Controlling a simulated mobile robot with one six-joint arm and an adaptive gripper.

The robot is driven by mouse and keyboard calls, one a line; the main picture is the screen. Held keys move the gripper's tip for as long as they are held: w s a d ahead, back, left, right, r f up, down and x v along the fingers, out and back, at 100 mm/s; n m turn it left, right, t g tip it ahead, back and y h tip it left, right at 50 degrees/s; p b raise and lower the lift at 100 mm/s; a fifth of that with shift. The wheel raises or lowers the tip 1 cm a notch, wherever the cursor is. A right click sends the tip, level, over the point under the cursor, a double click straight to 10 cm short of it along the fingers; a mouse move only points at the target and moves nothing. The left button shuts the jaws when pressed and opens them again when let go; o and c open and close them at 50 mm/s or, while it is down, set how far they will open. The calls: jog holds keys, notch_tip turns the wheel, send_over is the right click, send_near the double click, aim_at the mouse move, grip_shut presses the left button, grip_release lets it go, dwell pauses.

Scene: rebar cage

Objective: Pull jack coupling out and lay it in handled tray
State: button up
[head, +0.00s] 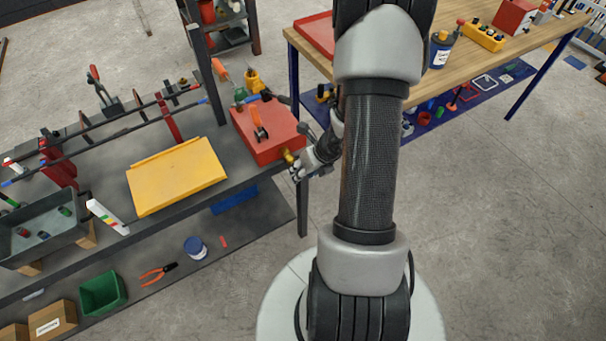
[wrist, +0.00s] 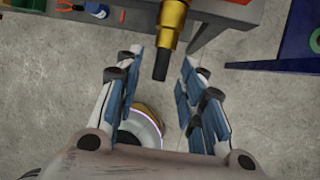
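The jack coupling (head: 289,156) is a brass-yellow fitting on the front right of the red jack box (head: 265,130). In the wrist view the coupling (wrist: 173,15) ends in a dark round tip. My gripper (head: 297,170) is close to it in the head view, partly hidden by my arm. In the wrist view my gripper (wrist: 162,58) is open, with the dark tip between its blue-padded fingers and floor showing on both sides. A grey tray (head: 70,238) with wooden pieces at its ends, seemingly the handled tray, stands at the bench's left and holds a few small items.
A yellow panel (head: 178,175) lies on the grey bench between the tray and the jack. Long bars with red clamps run along the back. A wooden table (head: 470,50) stands behind right. The lower shelf holds a green bin (head: 103,294) and pliers (head: 158,272). Floor at right is clear.

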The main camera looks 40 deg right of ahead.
jog(key=shift+f, duration=0.1)
grip_shut()
dwell(0.5)
